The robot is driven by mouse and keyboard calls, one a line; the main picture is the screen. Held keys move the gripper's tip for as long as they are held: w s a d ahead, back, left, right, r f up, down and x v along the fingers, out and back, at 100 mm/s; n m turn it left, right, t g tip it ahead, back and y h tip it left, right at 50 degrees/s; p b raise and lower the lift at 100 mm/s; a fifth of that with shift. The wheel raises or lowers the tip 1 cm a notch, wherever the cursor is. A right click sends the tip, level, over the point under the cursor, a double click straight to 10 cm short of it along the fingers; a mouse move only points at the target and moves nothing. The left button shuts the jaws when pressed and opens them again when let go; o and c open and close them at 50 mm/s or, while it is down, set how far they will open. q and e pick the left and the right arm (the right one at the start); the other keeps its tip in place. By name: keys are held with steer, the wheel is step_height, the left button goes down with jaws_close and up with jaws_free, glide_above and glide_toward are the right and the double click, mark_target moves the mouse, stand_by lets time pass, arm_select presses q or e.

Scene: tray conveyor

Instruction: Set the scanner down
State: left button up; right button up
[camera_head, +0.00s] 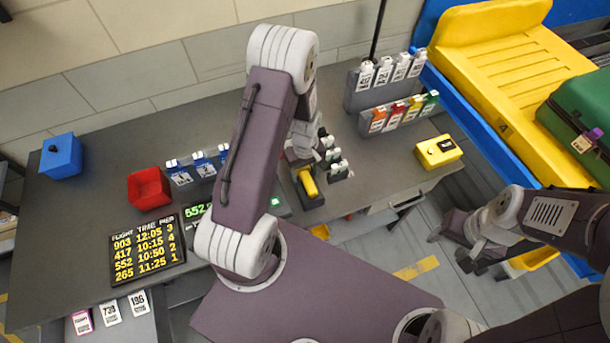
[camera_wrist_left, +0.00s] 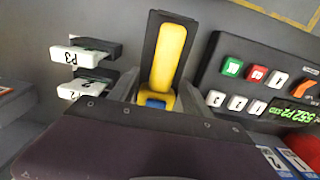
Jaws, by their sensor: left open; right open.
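The yellow scanner (camera_head: 308,183) lies in a dark holder on the grey desk, below my left gripper in the head view. In the left wrist view the scanner (camera_wrist_left: 168,58) is lengthwise in the dark holder (camera_wrist_left: 151,38), its blue part nearest the gripper. My left gripper (camera_head: 301,160) is open; its fingers (camera_wrist_left: 160,85) are on either side of the scanner's near end, and contact cannot be told. My right gripper (camera_head: 468,252) is open and empty, off the desk at the right.
A dark keypad (camera_wrist_left: 213,80) is beside the holder, and white-labelled blocks (camera_wrist_left: 75,57) are on its other side. A red bin (camera_head: 149,188), blue box (camera_head: 61,156), flight board (camera_head: 147,250) and yellow device (camera_head: 438,151) are on the desk. Tag racks (camera_head: 358,98) stand at the back.

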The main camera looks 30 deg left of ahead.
mark_target(306, 174)
arm_select(q)
steer(key=shift+s+r, duration=0.1)
steer(key=shift+s, duration=0.05)
jaws_close()
steer(key=r, duration=0.4)
steer(key=shift+w+d+r+b, duration=0.15)
steer(key=shift+w+d+b, duration=0.05)
steer(key=shift+b, duration=0.15)
steer(key=d+r+b, duration=0.1)
steer(key=d+r, duration=0.5)
steer(key=d, duration=0.5)
steer(key=shift+d+r, duration=0.2)
steer(key=shift+r, duration=0.15)
